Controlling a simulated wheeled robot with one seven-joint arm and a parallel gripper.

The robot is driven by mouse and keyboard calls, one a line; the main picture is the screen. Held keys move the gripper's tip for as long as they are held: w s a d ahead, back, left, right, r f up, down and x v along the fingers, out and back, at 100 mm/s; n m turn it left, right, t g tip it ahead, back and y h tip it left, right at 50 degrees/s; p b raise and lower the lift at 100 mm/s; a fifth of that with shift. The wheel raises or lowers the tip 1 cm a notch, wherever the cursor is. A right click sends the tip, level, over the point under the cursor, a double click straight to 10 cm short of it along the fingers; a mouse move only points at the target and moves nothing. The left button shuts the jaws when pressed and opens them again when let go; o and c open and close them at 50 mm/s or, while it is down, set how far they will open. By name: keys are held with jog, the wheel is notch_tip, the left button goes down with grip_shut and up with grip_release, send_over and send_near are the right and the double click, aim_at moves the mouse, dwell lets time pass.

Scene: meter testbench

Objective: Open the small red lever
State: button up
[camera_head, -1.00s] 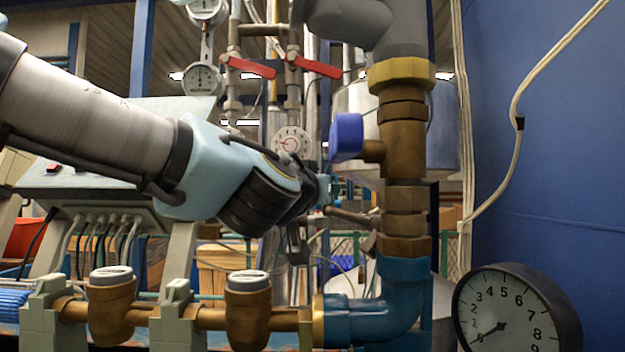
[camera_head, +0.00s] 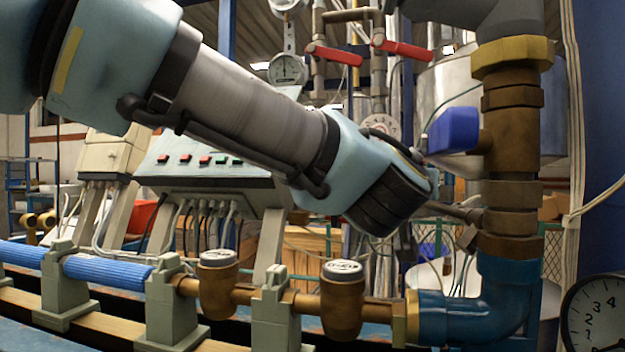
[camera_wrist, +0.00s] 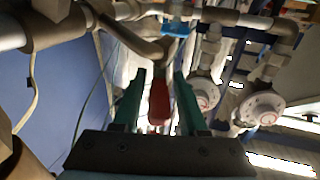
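A small red lever (camera_wrist: 159,103) shows in the wrist view, end-on between the fingers of my gripper (camera_wrist: 160,74). The two green fingers stand apart, one on each side of it, with a gap visible on both sides. I cannot tell how far the lever lies beyond the fingertips. In the head view my wrist hides the fingers and the space by the brown valve pipe. Two other red levers, one on the left (camera_head: 333,54) and one on the right (camera_head: 403,48), show on pipes behind my arm.
A thick brown pipe (camera_head: 511,150) with a blue handle (camera_head: 453,130) stands just right of my wrist. A blue elbow (camera_head: 480,306) joins it to a low pipe with brass meters (camera_head: 343,295). A dial gauge (camera_head: 596,312) is at the lower right. A control box (camera_head: 205,160) stands behind.

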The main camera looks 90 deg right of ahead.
jog(key=shift+o, duration=0.8)
jog(key=b+v, duration=0.2)
jog(key=v, duration=0.8)
jog(key=shift+w+a+b, duration=0.15)
jog(key=shift+a+b, duration=0.15)
jog(key=shift+a, duration=0.05)
